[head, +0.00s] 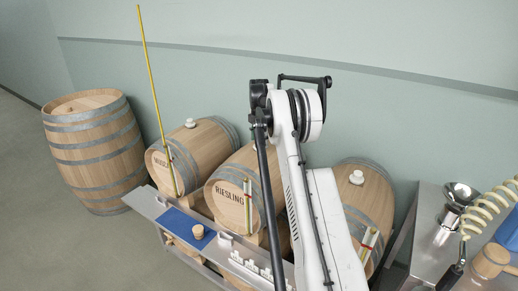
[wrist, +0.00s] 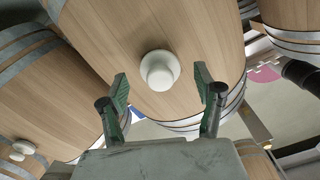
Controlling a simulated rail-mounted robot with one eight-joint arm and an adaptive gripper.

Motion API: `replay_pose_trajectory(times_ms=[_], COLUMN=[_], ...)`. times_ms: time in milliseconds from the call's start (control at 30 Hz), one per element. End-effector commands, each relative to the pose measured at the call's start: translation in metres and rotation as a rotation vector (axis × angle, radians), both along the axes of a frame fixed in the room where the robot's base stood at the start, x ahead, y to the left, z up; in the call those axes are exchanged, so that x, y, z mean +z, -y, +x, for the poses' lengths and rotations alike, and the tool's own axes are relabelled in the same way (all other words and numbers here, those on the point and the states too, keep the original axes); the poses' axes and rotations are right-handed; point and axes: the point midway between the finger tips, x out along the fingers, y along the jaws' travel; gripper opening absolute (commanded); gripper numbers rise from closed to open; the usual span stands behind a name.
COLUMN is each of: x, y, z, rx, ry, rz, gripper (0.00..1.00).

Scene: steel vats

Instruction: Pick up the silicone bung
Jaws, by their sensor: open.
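A white silicone bung (wrist: 160,70) sits in the top of a wooden barrel (wrist: 205,35) in the wrist view. My gripper (wrist: 161,86) is open, with one green-padded finger on each side of the bung in the picture. The fingers appear apart from it, and nothing is held. Another white bung (wrist: 18,151) shows on a barrel at the lower left. In the head view, white bungs show on the MUSCAT barrel (head: 190,123) and on the right barrel (head: 356,177). My arm hides part of the RIESLING barrel (head: 228,188), and the gripper cannot be made out there.
A steel bench (head: 146,204) stands before the barrels, with a blue mat (head: 175,221), a cork-coloured stopper (head: 198,231) and white fittings. A tall yellow rod (head: 152,75) rises at the MUSCAT barrel. An upright barrel (head: 95,150) stands left. A coiled hose (head: 490,205) hangs right.

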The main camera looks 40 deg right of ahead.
Motion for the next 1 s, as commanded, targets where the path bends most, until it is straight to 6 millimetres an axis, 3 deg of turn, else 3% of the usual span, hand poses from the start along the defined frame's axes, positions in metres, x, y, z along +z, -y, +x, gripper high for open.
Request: replay_pose_trajectory(times_ms=[200,467,867,1000], x=[-0.022,-0.025,-0.024,-0.024], y=[-0.001,-0.001,-0.001,-0.001], z=[0.000,0.000,0.000,0.000], rx=[0.000,0.000,0.000,0.000], ry=[0.000,0.000,0.000,0.000], rz=[0.000,0.000,0.000,0.000], gripper=[0.65,0.65,0.12,0.10])
